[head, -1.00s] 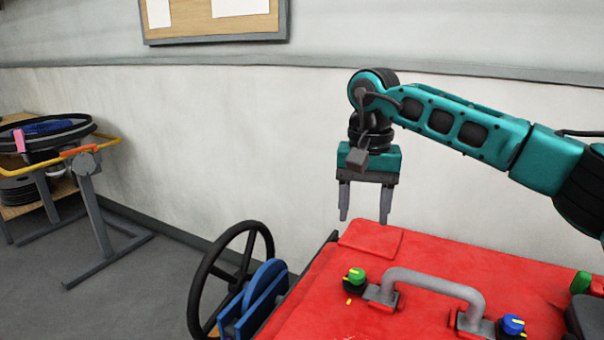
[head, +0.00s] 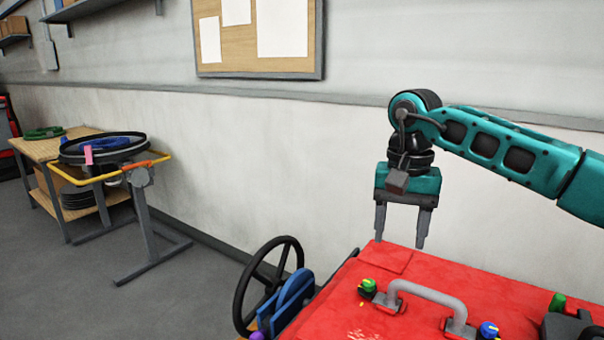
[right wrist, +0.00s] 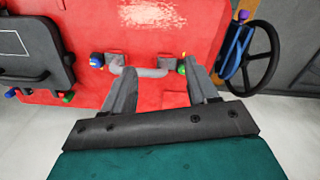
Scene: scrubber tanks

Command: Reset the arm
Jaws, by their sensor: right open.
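My right arm reaches in from the right in the head view, teal with dark joints. My right gripper (head: 401,243) points down with its two grey fingers apart and nothing between them. It hangs above the far part of the red scrubber lid (head: 350,315), apart from it. In the right wrist view the open fingers (right wrist: 160,85) show against the red lid (right wrist: 220,30). My left gripper is in neither view.
The lid bears a grey handle (head: 432,294), a green-topped knob (head: 368,287) and a blue-topped knob (head: 488,329). A black steering wheel (head: 243,285) stands left of it. A yellow-railed stand (head: 145,230) and a wooden table (head: 37,148) are farther left. Open floor lies between.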

